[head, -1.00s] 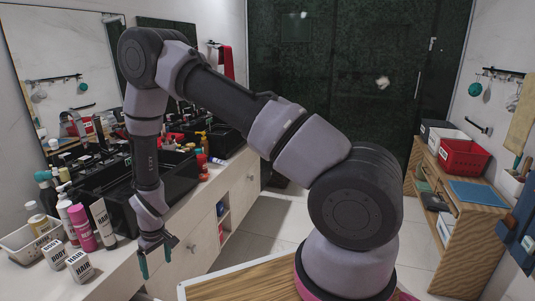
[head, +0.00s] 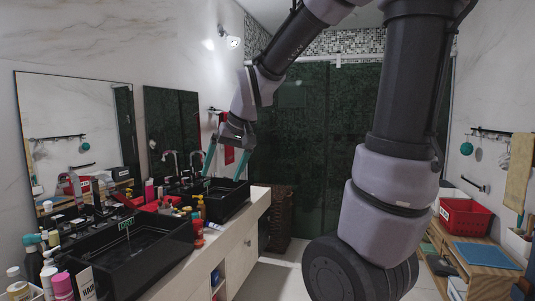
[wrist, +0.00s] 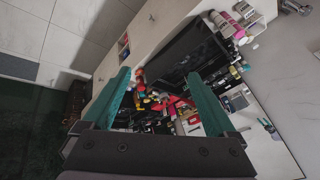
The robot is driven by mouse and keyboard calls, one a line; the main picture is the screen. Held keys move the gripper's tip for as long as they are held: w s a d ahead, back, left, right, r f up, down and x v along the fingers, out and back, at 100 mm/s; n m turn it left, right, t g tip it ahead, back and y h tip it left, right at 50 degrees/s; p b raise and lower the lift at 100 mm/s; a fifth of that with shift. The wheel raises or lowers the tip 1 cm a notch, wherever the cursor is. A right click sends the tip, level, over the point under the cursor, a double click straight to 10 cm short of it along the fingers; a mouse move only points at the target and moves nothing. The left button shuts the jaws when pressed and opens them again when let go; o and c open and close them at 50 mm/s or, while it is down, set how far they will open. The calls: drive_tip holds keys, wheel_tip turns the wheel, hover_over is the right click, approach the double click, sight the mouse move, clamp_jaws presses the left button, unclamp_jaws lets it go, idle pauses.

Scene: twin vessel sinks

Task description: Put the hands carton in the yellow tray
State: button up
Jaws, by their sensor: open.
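My gripper (head: 222,175) is open and empty, raised in the air over the counter near the far sink, with its teal fingers wide apart. In the wrist view the open fingers (wrist: 158,76) frame the counter below, with nothing between them. A tall white pack with dark lettering (head: 86,284) stands at the bottom left of the head view, partly cut off by the frame; its text is too small to read surely. I cannot pick out the hands carton for certain. I see no yellow tray.
Two black vessel sinks, the near one (head: 128,255) and the far one (head: 226,200), sit on the white counter (head: 215,238). Bottles, including a pink one (head: 62,286), crowd its near end. A red basket (head: 464,217) stands on the wooden shelf at right.

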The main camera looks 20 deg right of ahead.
drive_tip(key=s+d+r+m+t, duration=0.1)
drive_tip(key=s+d+r, duration=0.1)
drive_tip(key=s, duration=0.4)
drive_tip(key=s+d+r+m+t, duration=0.1)
drive_tip(key=s+d+r+m, duration=0.1)
drive_tip(key=s+d, duration=0.3)
drive_tip(key=shift+s+r+h, duration=0.4)
drive_tip(key=shift+s+r, duration=0.35)
drive_tip(key=shift+r, duration=0.1)
